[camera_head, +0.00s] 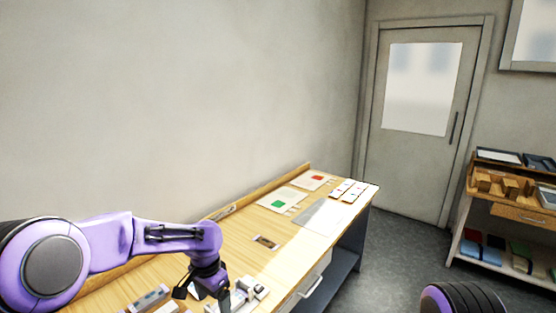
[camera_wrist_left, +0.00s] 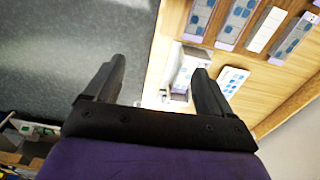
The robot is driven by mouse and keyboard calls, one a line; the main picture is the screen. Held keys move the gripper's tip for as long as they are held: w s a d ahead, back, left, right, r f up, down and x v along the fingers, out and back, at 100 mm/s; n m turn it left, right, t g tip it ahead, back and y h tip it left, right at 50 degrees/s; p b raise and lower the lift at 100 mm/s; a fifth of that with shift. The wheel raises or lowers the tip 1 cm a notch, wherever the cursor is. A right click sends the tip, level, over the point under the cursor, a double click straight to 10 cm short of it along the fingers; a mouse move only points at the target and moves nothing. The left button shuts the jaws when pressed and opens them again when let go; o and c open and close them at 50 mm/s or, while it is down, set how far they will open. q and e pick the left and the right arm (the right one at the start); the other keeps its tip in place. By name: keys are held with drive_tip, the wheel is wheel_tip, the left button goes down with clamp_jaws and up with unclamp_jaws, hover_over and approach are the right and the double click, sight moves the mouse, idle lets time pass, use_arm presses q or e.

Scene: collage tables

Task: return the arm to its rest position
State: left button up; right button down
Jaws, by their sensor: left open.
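My left arm (camera_head: 150,240), purple with black joints, comes in from the left over the wooden table (camera_head: 255,223). It is bent, and its gripper (camera_head: 205,292) hangs down at the table's near end. In the left wrist view the two black fingers of the gripper (camera_wrist_left: 158,78) stand apart, with nothing held between them. White and grey items (camera_wrist_left: 180,80) lie on the table beyond the fingers. In the head view small items (camera_head: 245,295) lie close beside the gripper; whether they touch it cannot be told. My right gripper is not in view.
Cards with a green (camera_head: 280,203) and a red patch (camera_head: 316,180) and several white cards lie at the table's far end. Several trays of blue pieces (camera_wrist_left: 240,12) show in the wrist view. A shelf (camera_head: 510,210) stands right, a door (camera_head: 420,120) behind. Grey floor (camera_head: 405,265) is clear.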

use_arm(q)
drive_tip(key=s+a+f+n+t+h, duration=0.1)
drive_tip(key=s+f+n, duration=0.3)
drive_tip(key=s+f, duration=0.65)
drive_tip(key=s+a+f+n+t, duration=0.15)
drive_tip(key=s+f+n, duration=0.4)
drive_tip(key=f, duration=0.75)
drive_tip(key=s+a+n+y, duration=0.2)
drive_tip(key=s+a, duration=0.3)
drive_tip(key=s, duration=0.4)
drive_tip(key=s+a+n+y, duration=0.2)
drive_tip(key=s+a, duration=0.3)
drive_tip(key=s, duration=0.5)
wheel_tip(320, 180, down, 14)
drive_tip(key=a+b, duration=0.1)
drive_tip(key=b, duration=1.3)
drive_tip(key=shift+s+r+y, duration=0.15)
drive_tip(key=shift+s+y, duration=0.05)
drive_tip(key=shift+y, duration=0.2)
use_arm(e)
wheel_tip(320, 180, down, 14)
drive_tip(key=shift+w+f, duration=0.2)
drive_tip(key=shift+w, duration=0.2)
use_arm(q)
drive_tip(key=shift+a+n+t, duration=0.1)
drive_tip(key=shift+n+t, duration=0.15)
